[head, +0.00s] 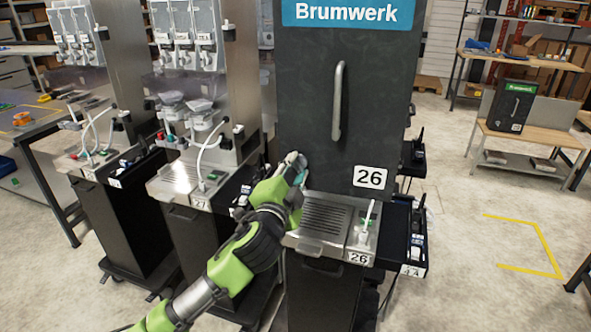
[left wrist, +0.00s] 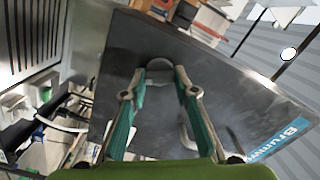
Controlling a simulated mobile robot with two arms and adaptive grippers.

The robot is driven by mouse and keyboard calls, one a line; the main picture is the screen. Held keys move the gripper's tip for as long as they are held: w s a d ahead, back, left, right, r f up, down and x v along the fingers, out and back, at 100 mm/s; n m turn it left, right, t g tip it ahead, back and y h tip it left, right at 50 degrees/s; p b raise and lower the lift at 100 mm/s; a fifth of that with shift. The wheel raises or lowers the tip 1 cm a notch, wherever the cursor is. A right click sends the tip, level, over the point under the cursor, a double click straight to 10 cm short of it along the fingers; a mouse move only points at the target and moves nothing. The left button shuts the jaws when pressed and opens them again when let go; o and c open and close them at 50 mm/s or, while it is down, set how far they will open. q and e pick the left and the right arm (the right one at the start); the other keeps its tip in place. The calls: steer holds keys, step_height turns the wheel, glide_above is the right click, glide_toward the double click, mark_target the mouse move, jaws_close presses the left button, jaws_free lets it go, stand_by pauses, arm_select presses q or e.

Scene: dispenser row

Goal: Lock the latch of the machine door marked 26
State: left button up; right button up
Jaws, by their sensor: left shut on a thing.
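The machine door marked 26 (head: 365,110) is a dark upright panel with a long vertical handle (head: 338,100) and a white 26 label (head: 370,177). My left gripper (head: 300,166) is at the door's lower left edge. In the left wrist view my left gripper (left wrist: 160,75) has its two green-padded fingers around a small rounded grey latch (left wrist: 158,68) by the dark panel, and it is shut on it. In the head view the gripper hides the latch, and I cannot tell how far it is turned. My right gripper is in neither view.
Below the door is a drip tray (head: 325,219) with a second 26 label. Two other dispensers (head: 185,60) stand close on the left. A black side shelf (head: 413,235) juts out at right. The floor (head: 480,240) further right is open, with a workbench (head: 540,143) behind.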

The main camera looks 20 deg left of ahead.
arm_select(q)
steer(key=n, duration=0.9)
steer(key=shift+p, duration=0.4)
steer(key=shift+n+h+p, duration=0.3)
steer(key=shift+n+p, duration=0.05)
steer(key=shift+n, duration=1.05)
steer(key=o, duration=1.1)
steer(key=shift+s, duration=0.1)
